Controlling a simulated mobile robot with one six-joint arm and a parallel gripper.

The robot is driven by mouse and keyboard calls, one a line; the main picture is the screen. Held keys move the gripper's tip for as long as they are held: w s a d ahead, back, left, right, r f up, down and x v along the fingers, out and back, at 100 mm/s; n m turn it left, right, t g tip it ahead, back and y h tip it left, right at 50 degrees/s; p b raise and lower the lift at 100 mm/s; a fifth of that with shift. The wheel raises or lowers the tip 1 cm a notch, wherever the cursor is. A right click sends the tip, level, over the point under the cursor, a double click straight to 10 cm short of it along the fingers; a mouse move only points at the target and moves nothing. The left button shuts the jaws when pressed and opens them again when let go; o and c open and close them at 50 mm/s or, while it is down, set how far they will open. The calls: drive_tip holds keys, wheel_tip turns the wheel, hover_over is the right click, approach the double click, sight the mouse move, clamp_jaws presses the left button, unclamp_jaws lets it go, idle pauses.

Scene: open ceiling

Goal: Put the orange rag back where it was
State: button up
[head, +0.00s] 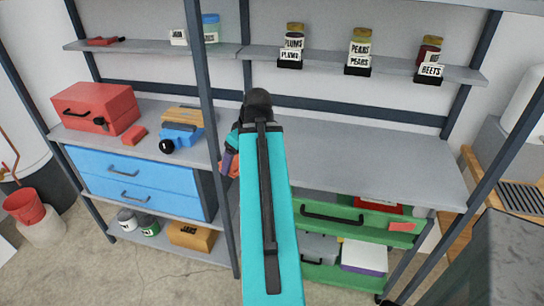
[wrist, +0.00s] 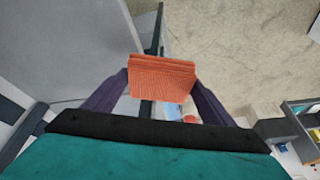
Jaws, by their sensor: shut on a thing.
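The orange rag (wrist: 162,78) is folded, ribbed cloth. In the wrist view it is gripped between the two purple fingers of my gripper (wrist: 160,84), which is shut on it. In the head view my gripper (head: 228,160) is near the middle shelf, beside a dark upright post. A small orange-red part of the rag (head: 234,169) shows there; my teal arm hides much of that area. In the wrist view the rag is held in the air, with a grey surface to the left and concrete floor beyond.
The middle shelf (head: 370,160) is bare on the right. On its left are a red toolbox (head: 97,107), a small red block (head: 134,135) and a blue tool (head: 180,137). Labelled jars (head: 359,50) stand above. Blue drawers (head: 130,182) and a green drawer unit (head: 350,225) sit below.

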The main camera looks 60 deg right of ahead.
drive_tip(key=s+d, duration=0.4)
drive_tip(key=s, duration=0.4)
drive_tip(key=s+d+b, duration=0.1)
drive_tip(key=s+d, duration=0.3)
drive_tip(key=s, duration=0.4)
drive_tip(key=shift+f, duration=0.25)
drive_tip(key=shift+w+d, duration=0.1)
drive_tip(key=shift+d, duration=0.05)
drive_tip(key=w+d+p, duration=0.1)
drive_tip(key=w+d, duration=0.2)
drive_tip(key=w, duration=0.1)
drive_tip(key=w+d+f+p, duration=0.1)
drive_tip(key=w+d, duration=0.2)
drive_tip(key=w, duration=0.1)
drive_tip(key=w+d+p, duration=0.1)
drive_tip(key=w+d, duration=0.2)
drive_tip(key=w, duration=0.2)
drive_tip(key=shift+f, duration=0.25)
drive_tip(key=shift+f, duration=0.1)
drive_tip(key=shift+f+p, duration=0.55)
drive_tip(key=shift+f, duration=1.15)
drive_tip(key=shift+f, duration=0.15)
